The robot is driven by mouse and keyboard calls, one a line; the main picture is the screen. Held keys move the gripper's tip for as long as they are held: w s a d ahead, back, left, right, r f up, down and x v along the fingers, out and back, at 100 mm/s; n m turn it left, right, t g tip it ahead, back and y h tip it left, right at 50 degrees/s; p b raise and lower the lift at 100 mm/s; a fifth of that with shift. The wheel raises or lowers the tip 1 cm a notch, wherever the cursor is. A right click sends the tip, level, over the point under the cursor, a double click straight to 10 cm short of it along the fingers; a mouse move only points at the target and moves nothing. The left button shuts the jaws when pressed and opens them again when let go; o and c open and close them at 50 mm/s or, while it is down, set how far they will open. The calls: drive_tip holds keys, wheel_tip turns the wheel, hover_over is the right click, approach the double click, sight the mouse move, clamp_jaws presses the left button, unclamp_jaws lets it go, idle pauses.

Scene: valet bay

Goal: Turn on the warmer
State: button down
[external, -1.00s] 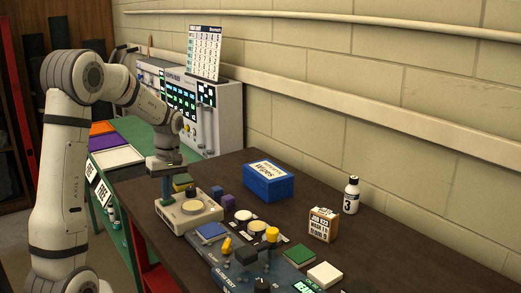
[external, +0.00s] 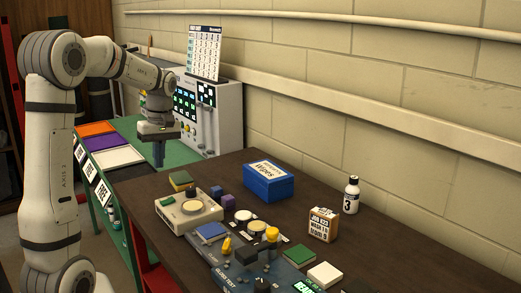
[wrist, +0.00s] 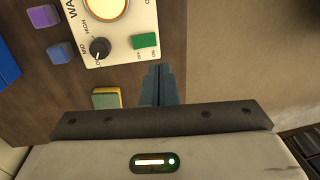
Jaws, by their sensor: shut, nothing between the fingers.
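The warmer (external: 188,213) is a cream box with a round plate on top, at the left end of the dark table. In the wrist view, the warmer (wrist: 119,53) shows its round plate (wrist: 105,8) in bright pale yellow, a black knob (wrist: 99,48) and a green switch (wrist: 145,41). The switch (external: 167,201) also shows in the external view; I cannot tell which way it is tipped. My gripper (external: 158,163) is shut and empty, up and to the left of the warmer, apart from it. In the wrist view its fingertips (wrist: 162,70) lie just below the switch.
A yellow-and-green sponge-like block (wrist: 107,98) lies beside the warmer. Purple (wrist: 41,16) and blue (wrist: 60,51) blocks stand close by. A blue wipes box (external: 268,183) is at the back. A test panel (external: 235,262) with knobs and pads is in front.

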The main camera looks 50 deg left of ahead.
drive_tip(key=r, duration=0.3)
drive_tip(key=shift+s+r, duration=0.2)
drive_tip(key=d+m+t, duration=0.2)
drive_tip(key=d+m, duration=0.5)
drive_tip(key=d, duration=0.8)
drive_tip(key=s+d+f+m+t, duration=0.1)
drive_tip(key=s+d+f+m, duration=0.1)
drive_tip(key=s+d+m, duration=0.2)
drive_tip(key=s+d+f+m+t, duration=0.1)
drive_tip(key=s+d+f+m, duration=0.2)
drive_tip(key=d+m, duration=0.4)
drive_tip(key=s+d, duration=0.1)
drive_tip(key=d, duration=0.2)
drive_tip(key=shift+s, duration=0.35)
drive_tip(key=c, duration=2.2)
unclamp_jaws()
drive_tip(key=shift+a, duration=0.1)
